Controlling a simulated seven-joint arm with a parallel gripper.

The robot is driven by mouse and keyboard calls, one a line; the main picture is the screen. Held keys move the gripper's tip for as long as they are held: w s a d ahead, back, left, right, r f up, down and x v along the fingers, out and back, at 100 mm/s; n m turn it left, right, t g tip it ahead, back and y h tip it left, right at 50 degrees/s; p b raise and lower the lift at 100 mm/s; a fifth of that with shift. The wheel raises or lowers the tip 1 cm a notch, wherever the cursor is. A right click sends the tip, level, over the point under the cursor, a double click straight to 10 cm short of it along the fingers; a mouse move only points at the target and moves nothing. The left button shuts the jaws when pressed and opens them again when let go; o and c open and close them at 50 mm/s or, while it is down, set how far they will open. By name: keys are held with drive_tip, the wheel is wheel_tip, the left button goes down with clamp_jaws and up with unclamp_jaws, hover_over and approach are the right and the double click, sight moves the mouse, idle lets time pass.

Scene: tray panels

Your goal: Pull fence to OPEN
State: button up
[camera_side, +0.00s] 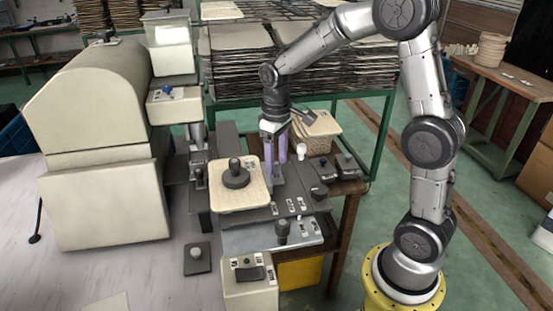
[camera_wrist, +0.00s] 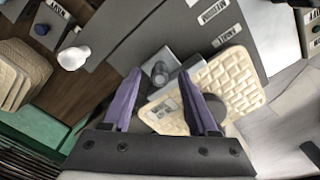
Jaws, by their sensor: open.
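My gripper (camera_side: 274,170) points down over the dark grey machine plate (camera_side: 262,214), with its two purple fingers apart. In the wrist view my gripper (camera_wrist: 160,74) is open, and a small grey block with a round knob (camera_wrist: 158,70) shows between the fingertips. I cannot tell whether the fingers touch it, or whether it is the fence. A cream quilted panel (camera_wrist: 242,78) lies beyond the right finger. In the side view this panel (camera_side: 252,196) carries a black round knob (camera_side: 236,174), left of my gripper. An "OPEN" label (camera_wrist: 59,10) appears at the wrist view's top left.
A white-capped knob (camera_side: 301,149) stands right of my gripper. A large cream machine (camera_side: 95,150) is at left. Stacked panels (camera_side: 240,58) fill the rack behind.

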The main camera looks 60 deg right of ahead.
drive_tip(key=shift+c, duration=0.2)
clamp_jaws()
idle(1.3)
